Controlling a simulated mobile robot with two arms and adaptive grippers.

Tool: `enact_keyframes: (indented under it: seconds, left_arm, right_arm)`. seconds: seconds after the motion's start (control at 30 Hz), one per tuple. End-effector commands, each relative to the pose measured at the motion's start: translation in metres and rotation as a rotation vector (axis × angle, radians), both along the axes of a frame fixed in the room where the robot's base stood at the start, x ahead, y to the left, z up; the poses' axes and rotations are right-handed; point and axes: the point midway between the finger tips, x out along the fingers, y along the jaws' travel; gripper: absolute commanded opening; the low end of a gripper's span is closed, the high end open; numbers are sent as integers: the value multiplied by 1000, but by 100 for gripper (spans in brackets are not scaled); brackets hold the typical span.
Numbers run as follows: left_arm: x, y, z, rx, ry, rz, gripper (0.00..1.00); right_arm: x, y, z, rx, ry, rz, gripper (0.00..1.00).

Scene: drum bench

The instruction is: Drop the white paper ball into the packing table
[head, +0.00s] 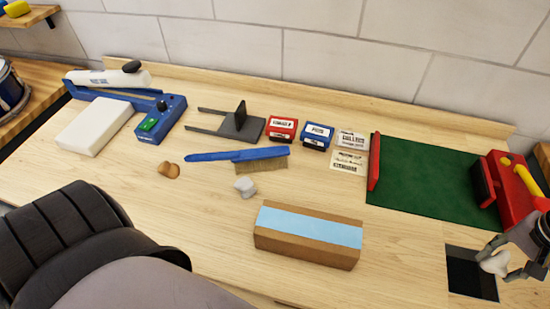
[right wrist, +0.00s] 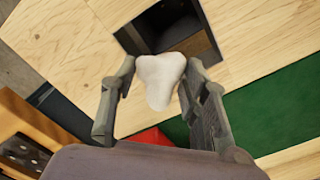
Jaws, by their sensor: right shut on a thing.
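The white paper ball (head: 495,263) is held between the fingers of my right gripper (head: 497,260) at the right of the head view. In the right wrist view the ball (right wrist: 158,80) is a lumpy white piece between the two fingertips of this gripper (right wrist: 160,72). The packing table (head: 400,265) is a pale wooden bench with a dark square opening (head: 470,275) at its front right. The ball appears over the right part of this opening; its exact height is unclear. The opening (right wrist: 165,25) lies just beyond the ball in the wrist view. My left gripper is out of view.
A green mat (head: 430,180) with a red tool (head: 515,190) lies behind the opening. A cardboard box with a blue strip (head: 310,228) lies to its left. Another whitish crumpled piece (head: 245,187), a brown piece (head: 168,170) and a blue brush (head: 240,156) are farther left.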

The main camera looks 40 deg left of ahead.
Motion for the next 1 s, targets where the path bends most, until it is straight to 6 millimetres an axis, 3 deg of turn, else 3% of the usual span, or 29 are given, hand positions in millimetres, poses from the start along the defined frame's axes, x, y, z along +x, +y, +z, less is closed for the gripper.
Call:
enact_keyframes:
  seconds: [0.2, 0.23, 0.57, 0.87, 1.0]
  left_arm:
    - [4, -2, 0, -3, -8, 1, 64]
    - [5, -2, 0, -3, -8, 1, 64]
    - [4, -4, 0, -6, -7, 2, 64]
    - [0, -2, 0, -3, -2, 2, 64]
    - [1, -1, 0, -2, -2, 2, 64]
  right_arm:
    - [0, 0, -1, 0, 0, 0, 28]
    - [0, 0, -1, 0, 0, 0, 42]
    - [0, 0, -1, 1, 0, 0, 64]
    - [0, 0, 0, 0, -1, 0, 65]
    - [1, 0, 11, 1, -4, 0, 65]
